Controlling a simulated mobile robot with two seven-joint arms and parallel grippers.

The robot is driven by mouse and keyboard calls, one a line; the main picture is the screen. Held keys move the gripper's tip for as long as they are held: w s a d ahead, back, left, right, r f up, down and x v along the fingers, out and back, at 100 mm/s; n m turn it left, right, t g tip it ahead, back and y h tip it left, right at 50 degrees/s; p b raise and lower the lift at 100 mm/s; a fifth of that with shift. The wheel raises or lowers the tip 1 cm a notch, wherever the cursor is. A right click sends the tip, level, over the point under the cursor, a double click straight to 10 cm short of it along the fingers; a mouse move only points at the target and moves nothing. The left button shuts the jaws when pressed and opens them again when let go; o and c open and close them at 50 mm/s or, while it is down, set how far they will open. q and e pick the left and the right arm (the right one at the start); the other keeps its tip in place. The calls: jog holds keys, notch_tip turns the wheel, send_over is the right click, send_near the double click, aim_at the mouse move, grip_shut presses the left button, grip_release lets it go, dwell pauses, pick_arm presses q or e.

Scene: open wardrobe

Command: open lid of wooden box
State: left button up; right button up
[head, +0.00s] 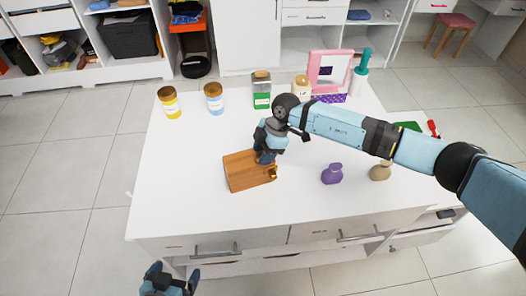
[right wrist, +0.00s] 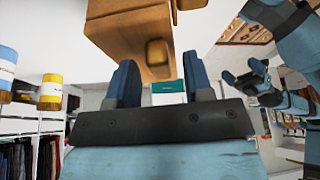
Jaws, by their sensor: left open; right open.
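The brown wooden box (head: 243,175) sits on the white table, left of the middle in the head view, and its lid looks closed. A small latch-like knob (right wrist: 157,52) juts from the box in the right wrist view. My right gripper (head: 266,158) is at the box's right end and partly hides it. In the right wrist view its two fingers (right wrist: 160,85) are apart with nothing gripped, and the box (right wrist: 125,30) is just beyond them. I cannot tell whether they touch it. My left gripper (head: 170,280) is open and empty in front of the table.
On the white table (head: 190,210), a yellow jar (head: 169,102), a blue jar (head: 214,98) and a green-labelled container (head: 261,90) stand behind the box. The table left and front of the box is clear.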

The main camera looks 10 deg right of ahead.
jog(key=shift+f, duration=0.1)
grip_shut()
